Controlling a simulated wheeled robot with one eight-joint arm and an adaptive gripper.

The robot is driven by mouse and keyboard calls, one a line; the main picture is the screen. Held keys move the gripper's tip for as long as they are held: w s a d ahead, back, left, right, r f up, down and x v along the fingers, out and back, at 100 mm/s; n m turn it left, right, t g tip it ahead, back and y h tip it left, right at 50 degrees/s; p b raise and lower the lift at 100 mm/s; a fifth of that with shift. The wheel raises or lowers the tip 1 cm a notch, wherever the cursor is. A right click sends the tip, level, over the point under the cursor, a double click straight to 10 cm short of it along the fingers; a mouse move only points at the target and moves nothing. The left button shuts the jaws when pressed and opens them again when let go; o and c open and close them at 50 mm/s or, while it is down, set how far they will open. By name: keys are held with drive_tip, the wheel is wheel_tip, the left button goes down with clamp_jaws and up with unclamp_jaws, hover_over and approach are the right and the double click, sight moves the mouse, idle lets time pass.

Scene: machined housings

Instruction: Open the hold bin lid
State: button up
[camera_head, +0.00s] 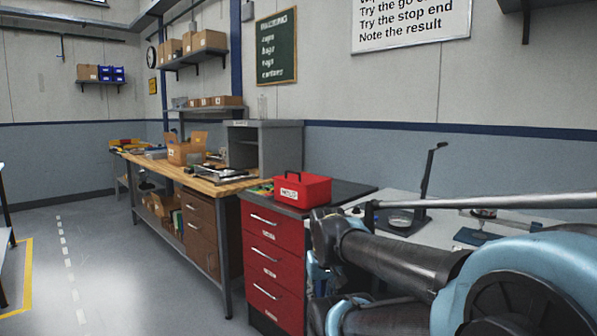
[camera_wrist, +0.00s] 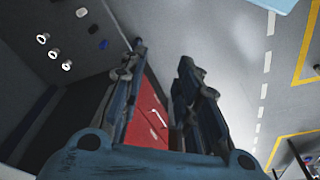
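No bin marked as the hold bin can be made out for sure. A red box (camera_head: 302,189) with a dark top handle and a small white label, too small to read, stands on the drawer cabinet in the head view. It looks closed. In the wrist view my gripper (camera_wrist: 163,54) has its two fingers apart with nothing between them. A red drawer front (camera_wrist: 150,112) with a pale handle shows below and beyond the fingers. In the head view my arm fills the lower right, and the gripper's fingers cannot be made out there.
The red drawer cabinet (camera_head: 270,255) stands beside a wooden workbench (camera_head: 165,168) with an open carton (camera_head: 187,150) and a grey cabinet (camera_head: 262,146). A pale table (camera_head: 435,232) with a dark stand (camera_head: 425,190) lies behind my arm. The floor (camera_head: 130,275) at left is clear.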

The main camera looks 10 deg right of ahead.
wheel_tip(320, 180, up, 42)
drive_tip(key=n+t+y, duration=0.1)
drive_tip(key=n+t, duration=0.2)
drive_tip(key=n, duration=0.4)
hover_over(296, 173)
drive_tip(key=s+d, duration=0.1)
drive_tip(key=s, duration=0.6)
drive_tip(key=x, duration=1.7)
drive_tip(key=shift+s+d+f, duration=0.1)
drive_tip(key=shift+d, duration=0.05)
clamp_jaws()
